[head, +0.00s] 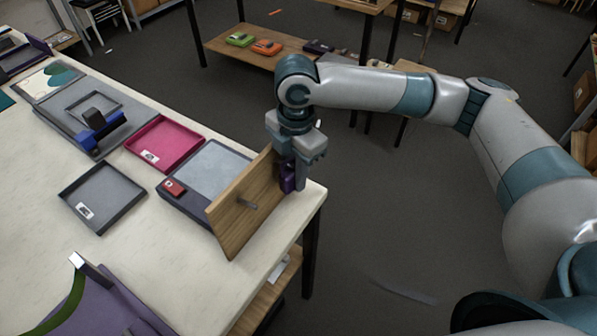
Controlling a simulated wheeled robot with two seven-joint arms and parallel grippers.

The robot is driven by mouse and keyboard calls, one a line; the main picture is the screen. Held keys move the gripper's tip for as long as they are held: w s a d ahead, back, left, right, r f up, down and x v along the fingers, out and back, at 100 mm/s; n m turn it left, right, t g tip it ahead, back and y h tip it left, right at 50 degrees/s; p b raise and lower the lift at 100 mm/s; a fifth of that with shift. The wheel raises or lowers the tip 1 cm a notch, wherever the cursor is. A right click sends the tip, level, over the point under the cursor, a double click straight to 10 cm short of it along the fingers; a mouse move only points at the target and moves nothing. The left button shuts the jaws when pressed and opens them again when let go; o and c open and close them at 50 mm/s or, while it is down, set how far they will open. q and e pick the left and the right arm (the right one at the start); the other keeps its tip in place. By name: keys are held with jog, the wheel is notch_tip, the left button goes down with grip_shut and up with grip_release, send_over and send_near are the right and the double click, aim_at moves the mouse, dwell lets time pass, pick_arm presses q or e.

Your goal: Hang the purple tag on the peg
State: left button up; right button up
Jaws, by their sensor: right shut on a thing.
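My right gripper (296,180) points down beside the right edge of the table. It is shut on the purple tag (287,178), of which only a small dark purple part shows, partly hidden by the fingers. An upright wooden board (232,228) stands at the table's right end. A short grey peg (247,204) sticks out of the board's face. The tag is at the right edge of the board, up and to the right of the peg, and apart from it. My left gripper is not in view.
A purple object (100,310) lies at the front left. Open floor lies right of the table.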

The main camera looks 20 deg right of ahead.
jog(key=shift+w+a+f, duration=0.1)
jog(key=shift+w+a, duration=0.1)
grip_shut()
jog(key=o, duration=1.1)
grip_release()
jog(key=shift+w, duration=0.1)
jog(key=shift+w+r, duration=0.25)
jog(key=shift+r, duration=0.45)
notch_tip(320, 180, up, 16)
jog(key=b, duration=0.3)
jog(key=shift+s+d+b, duration=0.3)
jog(key=shift+d, duration=0.15)
jog(key=shift+s+f, duration=0.1)
